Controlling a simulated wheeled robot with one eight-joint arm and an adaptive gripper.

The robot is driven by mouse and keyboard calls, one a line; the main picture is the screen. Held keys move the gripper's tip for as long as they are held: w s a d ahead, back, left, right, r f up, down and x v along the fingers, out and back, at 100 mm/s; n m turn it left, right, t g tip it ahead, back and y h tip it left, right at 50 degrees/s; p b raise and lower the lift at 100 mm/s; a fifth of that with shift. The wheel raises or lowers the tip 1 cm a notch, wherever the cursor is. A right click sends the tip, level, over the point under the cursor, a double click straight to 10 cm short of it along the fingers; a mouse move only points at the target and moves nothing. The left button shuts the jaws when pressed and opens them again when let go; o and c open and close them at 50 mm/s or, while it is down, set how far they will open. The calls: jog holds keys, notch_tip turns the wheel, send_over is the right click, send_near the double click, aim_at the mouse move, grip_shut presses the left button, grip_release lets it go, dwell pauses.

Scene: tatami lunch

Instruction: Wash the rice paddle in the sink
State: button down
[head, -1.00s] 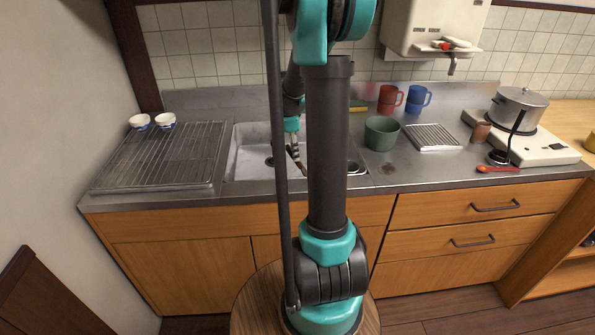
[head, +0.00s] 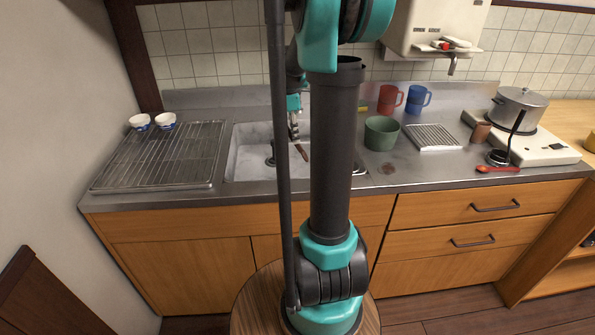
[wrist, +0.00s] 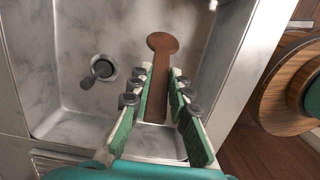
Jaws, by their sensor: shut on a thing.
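The rice paddle (wrist: 162,48) is brown with a round end, and in the wrist view it extends out from between the green-padded fingers of my gripper (wrist: 161,88). My gripper is shut on it. In the head view the paddle (head: 301,152) hangs tilted from my gripper (head: 295,138) over the sink. The sink (wrist: 72,40) is a steel basin with a dark drain plug (wrist: 98,72) to the left of the paddle. I cannot tell whether the paddle touches the basin. Part of the sink is hidden behind my arm in the head view.
A pot (head: 517,107) stands on the stove.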

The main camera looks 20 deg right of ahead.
jog(key=shift+r, duration=1.85)
dwell(0.3)
